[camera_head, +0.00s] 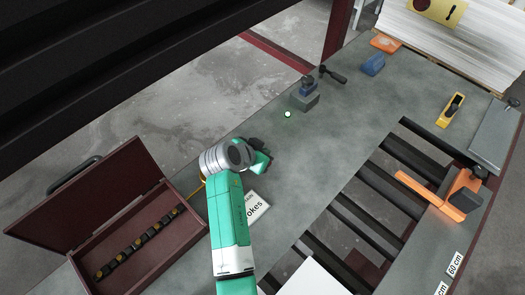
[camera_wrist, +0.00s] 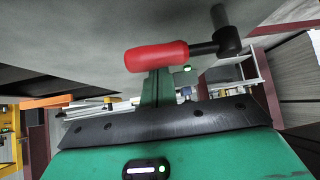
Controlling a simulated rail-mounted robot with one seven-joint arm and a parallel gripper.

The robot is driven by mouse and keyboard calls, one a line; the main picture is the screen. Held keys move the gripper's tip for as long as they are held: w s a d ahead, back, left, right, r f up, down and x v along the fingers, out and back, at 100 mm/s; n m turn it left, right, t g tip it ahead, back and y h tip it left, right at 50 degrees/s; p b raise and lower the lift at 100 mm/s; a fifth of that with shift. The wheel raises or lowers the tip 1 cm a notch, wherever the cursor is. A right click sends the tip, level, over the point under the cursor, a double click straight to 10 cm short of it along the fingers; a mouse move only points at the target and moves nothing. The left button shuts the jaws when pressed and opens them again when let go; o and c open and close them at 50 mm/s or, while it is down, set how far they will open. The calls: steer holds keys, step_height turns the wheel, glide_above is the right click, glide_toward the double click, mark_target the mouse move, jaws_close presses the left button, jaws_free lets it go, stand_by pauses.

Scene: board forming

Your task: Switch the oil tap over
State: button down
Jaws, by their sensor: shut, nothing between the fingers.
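In the wrist view a red lever handle (camera_wrist: 157,56) runs sideways to a black hub with a round post (camera_wrist: 224,38); this looks like the oil tap. My gripper (camera_wrist: 158,88) is shut and empty, its green fingers close to the red handle and partly covered by it. I cannot tell whether they touch. In the head view my gripper (camera_head: 262,161) is low over the grey bench, left of its middle. A small dark part shows beside it; the red handle does not show there.
An open maroon box (camera_head: 150,245) with several dark pieces lies at left. A white label (camera_head: 257,207) is beside my arm. Dark rollers (camera_head: 395,190) and an orange clamp (camera_head: 460,200) are at right.

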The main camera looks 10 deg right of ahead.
steer(key=shift+w+d, duration=0.1)
steer(key=shift+w+d+r+b, duration=0.15)
steer(key=shift+w+d+b, duration=0.35)
steer(key=shift+d, duration=0.1)
steer(key=shift+w+d+r+b, duration=0.15)
steer(key=shift+w+d+b, duration=0.25)
steer(key=shift+d, duration=0.2)
steer(key=w+p+v, duration=0.1)
steer(key=p+v, duration=0.2)
steer(key=v, duration=0.7)
steer(key=shift+r+p, duration=0.3)
steer(key=shift+r, duration=0.05)
steer(key=shift+a, duration=0.1)
